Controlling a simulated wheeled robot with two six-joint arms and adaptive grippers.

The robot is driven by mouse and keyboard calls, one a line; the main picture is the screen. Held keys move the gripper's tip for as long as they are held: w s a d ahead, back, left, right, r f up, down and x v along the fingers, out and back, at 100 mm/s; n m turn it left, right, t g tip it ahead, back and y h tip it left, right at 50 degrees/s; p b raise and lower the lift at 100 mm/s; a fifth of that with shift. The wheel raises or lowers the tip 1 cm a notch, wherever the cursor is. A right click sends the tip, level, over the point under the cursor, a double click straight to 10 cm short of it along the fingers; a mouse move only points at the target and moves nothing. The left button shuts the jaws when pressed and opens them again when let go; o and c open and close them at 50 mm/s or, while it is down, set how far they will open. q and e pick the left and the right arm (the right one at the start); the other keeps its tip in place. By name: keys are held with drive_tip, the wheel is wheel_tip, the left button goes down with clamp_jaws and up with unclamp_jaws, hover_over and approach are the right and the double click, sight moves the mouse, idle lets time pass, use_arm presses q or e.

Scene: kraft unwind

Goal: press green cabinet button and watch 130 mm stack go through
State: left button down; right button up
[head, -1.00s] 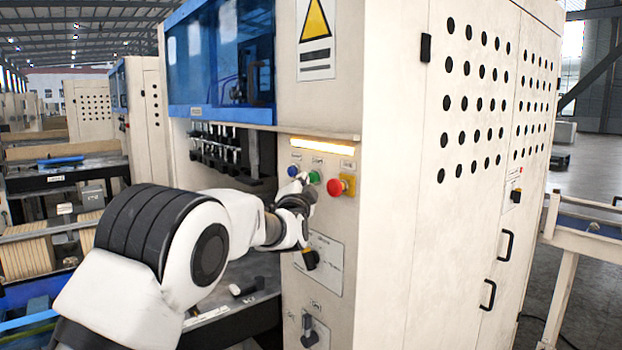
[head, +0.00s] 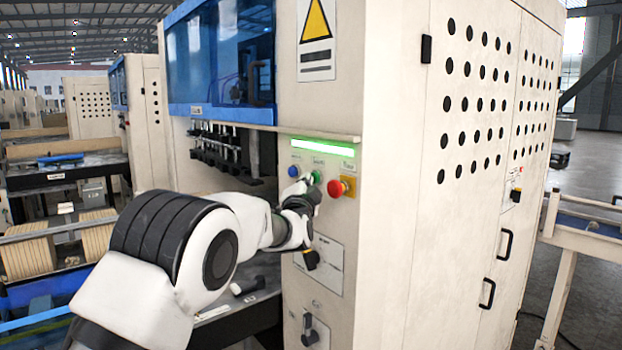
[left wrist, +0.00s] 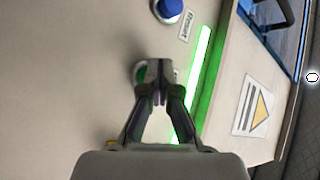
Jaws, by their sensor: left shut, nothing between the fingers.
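The green cabinet button (head: 315,177) sits on the cream cabinet's front panel, between a blue button (head: 294,171) and a red emergency knob (head: 335,188). My left gripper (head: 307,184) is shut and empty, with its fingertips at the green button. In the left wrist view the shut fingertips (left wrist: 156,72) cover most of the green button (left wrist: 141,74); I cannot tell whether they touch it. The light bar (head: 322,147) above the buttons glows green. No stack shows clearly at this machine; my arm hides part of its opening. My right gripper is out of view.
The cabinet (head: 385,200) fills the middle and right. A blue-framed window (head: 222,60) is above the machine opening. A rotary switch (head: 310,330) is low on the panel. Stacks of pale strips (head: 28,252) lie on a line at the left. A conveyor (head: 588,230) stands at right.

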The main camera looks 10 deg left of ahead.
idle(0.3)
use_arm(q)
drive_tip(key=shift+s+a+b, duration=0.5)
drive_tip(key=shift+s+b, duration=0.25)
drive_tip(key=shift+b, duration=0.1)
drive_tip(key=s+a+b, duration=0.1)
drive_tip(key=s+b, duration=0.1)
drive_tip(key=s+a+b, duration=0.1)
drive_tip(key=s+a, duration=0.1)
drive_tip(key=shift+a+b, duration=0.1)
drive_tip(key=shift+b, duration=0.3)
